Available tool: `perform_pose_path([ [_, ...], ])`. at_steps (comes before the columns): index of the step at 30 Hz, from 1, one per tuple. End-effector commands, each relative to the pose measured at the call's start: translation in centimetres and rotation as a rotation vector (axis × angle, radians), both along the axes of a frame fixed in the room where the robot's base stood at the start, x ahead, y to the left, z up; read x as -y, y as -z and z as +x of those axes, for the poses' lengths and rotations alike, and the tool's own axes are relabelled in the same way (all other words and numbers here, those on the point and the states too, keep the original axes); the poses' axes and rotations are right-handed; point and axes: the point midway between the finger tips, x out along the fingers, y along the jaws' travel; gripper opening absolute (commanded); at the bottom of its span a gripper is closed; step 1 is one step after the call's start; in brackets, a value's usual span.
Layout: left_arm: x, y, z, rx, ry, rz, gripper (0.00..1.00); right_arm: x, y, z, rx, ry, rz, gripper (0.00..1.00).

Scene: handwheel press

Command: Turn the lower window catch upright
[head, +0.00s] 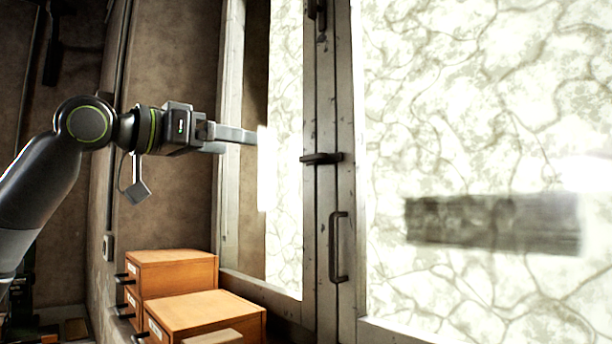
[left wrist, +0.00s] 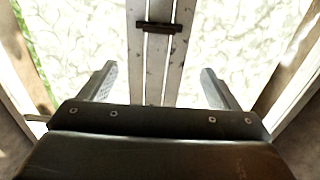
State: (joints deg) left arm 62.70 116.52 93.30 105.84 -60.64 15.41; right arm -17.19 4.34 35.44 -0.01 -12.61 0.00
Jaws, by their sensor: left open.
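The lower window catch (head: 321,158) is a dark bar lying level across the meeting stiles of the window, at the middle of the head view. It also shows level in the left wrist view (left wrist: 159,27), at the top middle. My left gripper (head: 240,141) is left of the catch in the head view, apart from it and at nearly its height. In the left wrist view the two fingers (left wrist: 158,69) stand wide apart with nothing between them, and the catch lies beyond their tips. My right gripper is not in view.
An upper catch (head: 317,12) shows at the top edge of the head view. A dark pull handle (head: 338,247) is on the frame below the lower catch. Wooden drawer boxes (head: 178,272) stand at the lower left, below my arm. Patterned panes (head: 480,110) flank the stiles.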

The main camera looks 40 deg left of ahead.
Motion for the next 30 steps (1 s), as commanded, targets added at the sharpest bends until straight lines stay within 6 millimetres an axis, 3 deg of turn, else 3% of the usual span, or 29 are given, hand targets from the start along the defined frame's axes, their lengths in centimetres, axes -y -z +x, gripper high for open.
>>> perform_pose_path([
  [2,0.0,0.5,0.1,-0.001,0.0,0.0,0.84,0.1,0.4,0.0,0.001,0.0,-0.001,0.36],
  [8,0.1,0.1,2.2,-0.005,-0.001,0.0,0.84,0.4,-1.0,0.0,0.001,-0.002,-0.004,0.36],
  [18,0.7,-0.1,8.2,-0.005,-0.001,0.0,0.84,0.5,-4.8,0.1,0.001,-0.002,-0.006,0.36],
  [30,1.0,-0.1,13.0,-0.005,-0.005,0.0,0.84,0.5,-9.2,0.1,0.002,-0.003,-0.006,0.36],
])
